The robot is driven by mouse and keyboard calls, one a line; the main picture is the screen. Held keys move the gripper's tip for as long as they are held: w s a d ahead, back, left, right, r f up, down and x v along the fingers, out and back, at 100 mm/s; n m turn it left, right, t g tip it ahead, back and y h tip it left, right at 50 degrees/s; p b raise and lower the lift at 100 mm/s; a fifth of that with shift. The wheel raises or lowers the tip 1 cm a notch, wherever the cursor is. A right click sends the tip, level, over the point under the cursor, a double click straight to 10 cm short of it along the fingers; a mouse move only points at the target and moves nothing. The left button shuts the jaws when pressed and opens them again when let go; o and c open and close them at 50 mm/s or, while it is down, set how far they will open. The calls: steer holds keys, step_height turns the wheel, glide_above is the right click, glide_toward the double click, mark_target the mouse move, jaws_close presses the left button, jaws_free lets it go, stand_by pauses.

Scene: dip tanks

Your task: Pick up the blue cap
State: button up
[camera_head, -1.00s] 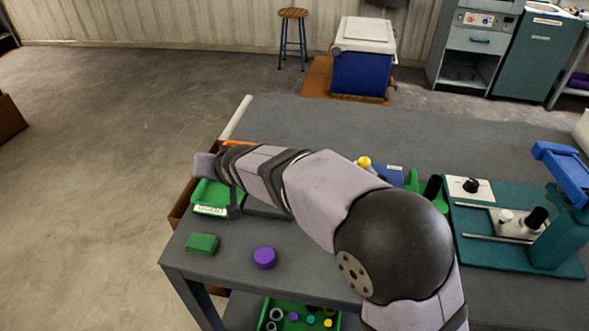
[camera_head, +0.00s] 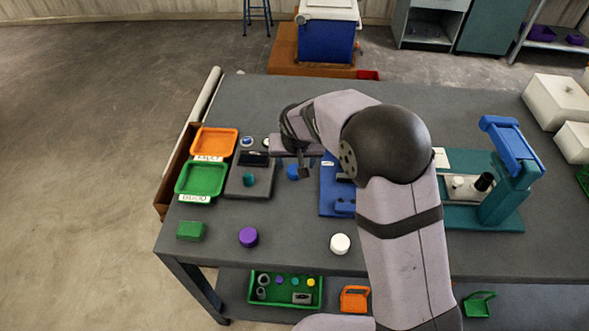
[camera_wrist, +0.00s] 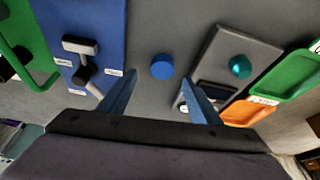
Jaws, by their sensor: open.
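The blue cap (camera_wrist: 162,67) lies on the grey table, in the gap between a blue fixture and a grey block, in the wrist view. In the head view the cap (camera_head: 293,171) shows just left of my gripper's fingers, partly covered by them. My gripper (camera_wrist: 160,92) is open and empty. In the wrist view the cap appears beyond the fingertips, roughly centred between them and apart from both. My gripper (camera_head: 304,170) points down over the table in the head view.
The blue fixture (camera_head: 332,203) stands right of the cap, the grey block (camera_head: 240,184) left. Green (camera_head: 201,179) and orange (camera_head: 214,142) trays lie further left. A purple cap (camera_head: 248,237), a white cap (camera_head: 340,244) and a green block (camera_head: 190,230) sit near the front edge.

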mark_target(294, 171)
steer(key=shift+s+p+x, duration=0.1)
steer(key=shift+p+x, duration=0.45)
steer(key=shift+x, duration=0.35)
steer(key=shift+s+p+x, duration=0.15)
steer(key=shift+p+x, duration=0.35)
steer(key=shift+x, duration=1.45)
steer(key=shift+a, duration=0.15)
steer(key=c, duration=1.1)
